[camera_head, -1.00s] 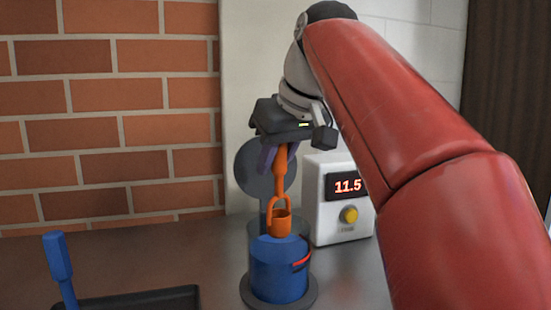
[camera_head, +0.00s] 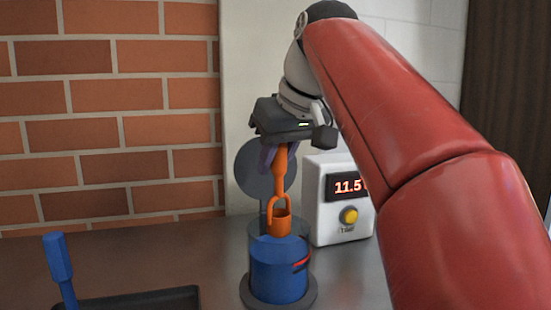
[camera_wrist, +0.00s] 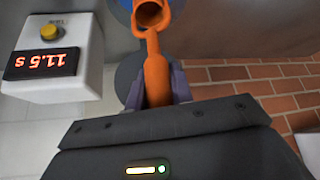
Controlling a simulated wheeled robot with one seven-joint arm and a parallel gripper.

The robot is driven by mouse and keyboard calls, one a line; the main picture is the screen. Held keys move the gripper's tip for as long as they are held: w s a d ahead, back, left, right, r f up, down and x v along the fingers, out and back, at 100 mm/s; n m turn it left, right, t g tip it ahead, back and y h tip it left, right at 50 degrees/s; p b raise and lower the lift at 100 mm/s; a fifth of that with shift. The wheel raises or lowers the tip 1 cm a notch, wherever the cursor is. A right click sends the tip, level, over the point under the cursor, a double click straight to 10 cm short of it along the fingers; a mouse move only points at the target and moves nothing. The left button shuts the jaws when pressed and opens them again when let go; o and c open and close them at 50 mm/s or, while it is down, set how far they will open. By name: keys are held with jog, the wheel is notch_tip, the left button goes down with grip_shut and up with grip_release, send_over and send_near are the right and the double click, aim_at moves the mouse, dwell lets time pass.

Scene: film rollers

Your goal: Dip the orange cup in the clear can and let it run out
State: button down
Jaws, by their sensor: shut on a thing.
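My gripper (camera_head: 279,157) is shut on the upper handle of the orange cup (camera_head: 280,223). The cup hangs upright from a loop below the handle, just above the blue liquid in the clear can (camera_head: 252,240). The blue liquid (camera_head: 278,270) fills most of the can, and a red mark shows on the can's right side. In the wrist view the orange cup (camera_wrist: 152,14) is at the top, with its handle between my fingers. Whether anything drips from the cup is too small to tell.
A white timer box (camera_head: 325,220) with a yellow button stands right of the can and reads 11.5. A round grey disc (camera_head: 248,172) stands behind the can. A dark tray (camera_head: 135,300) and a blue handle (camera_head: 58,260) are at the lower left.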

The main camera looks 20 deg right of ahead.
notch_tip(320, 180, up, 2)
jog(key=shift+r+p, duration=0.15)
jog(key=shift+p, duration=0.45)
jog(key=shift+r, duration=1.8)
jog(key=shift+f, duration=0.1)
